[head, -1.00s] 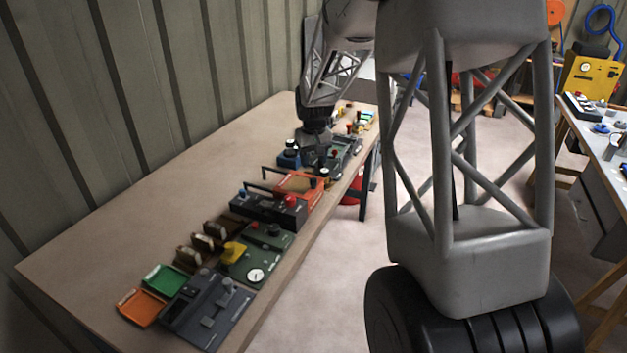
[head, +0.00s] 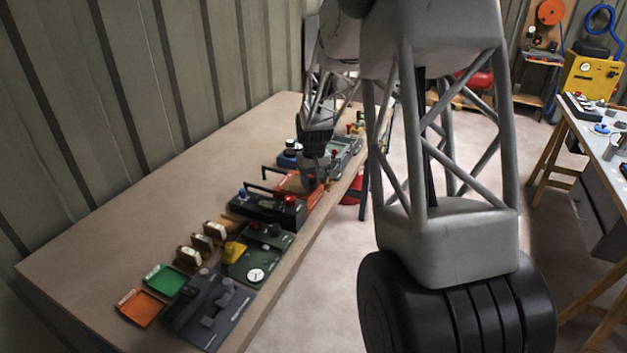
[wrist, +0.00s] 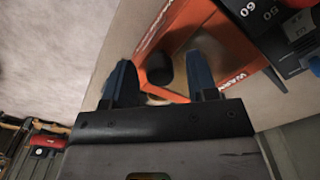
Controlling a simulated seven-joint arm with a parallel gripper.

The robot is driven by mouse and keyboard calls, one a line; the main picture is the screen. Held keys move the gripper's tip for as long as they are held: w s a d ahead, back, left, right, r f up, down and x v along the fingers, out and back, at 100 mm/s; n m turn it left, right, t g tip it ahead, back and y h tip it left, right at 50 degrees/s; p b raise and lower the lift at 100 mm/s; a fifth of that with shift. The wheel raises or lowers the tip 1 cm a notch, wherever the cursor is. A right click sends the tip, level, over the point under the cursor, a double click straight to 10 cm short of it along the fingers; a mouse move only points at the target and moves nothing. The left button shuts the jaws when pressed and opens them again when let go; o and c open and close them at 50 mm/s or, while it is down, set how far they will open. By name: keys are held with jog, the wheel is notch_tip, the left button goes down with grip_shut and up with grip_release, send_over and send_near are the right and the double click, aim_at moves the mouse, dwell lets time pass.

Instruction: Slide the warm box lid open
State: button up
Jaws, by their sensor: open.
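The warm box is orange, with "WARM" lettering on its rim. In the wrist view its orange wall (wrist: 165,20) encloses a tan surface, with a dark round knob beside it. My gripper (wrist: 161,82) is open, its two dark blue fingers over the box's near end. The knob (wrist: 160,69) shows between the fingers; whether they touch it I cannot tell. In the head view the warm box (head: 287,185) is partly hidden behind my gripper (head: 317,181). How far the lid is open cannot be made out.
A black box (head: 268,210) with a dial and red button stands close beside the warm box. A green panel (head: 256,255), grey panel (head: 209,309), green tray (head: 166,280) and orange tray (head: 140,308) lie nearer. The bench's wall side (head: 190,180) is clear.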

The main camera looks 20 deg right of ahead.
aim_at(283, 179)
jog(key=shift+f, duration=0.1)
jog(key=shift+c, duration=0.2)
grip_shut()
jog(key=w+a, duration=0.8)
dwell(0.3)
jog(key=shift+o, duration=0.2)
grip_release()
notch_tip(283, 179, up, 8)
dwell(0.6)
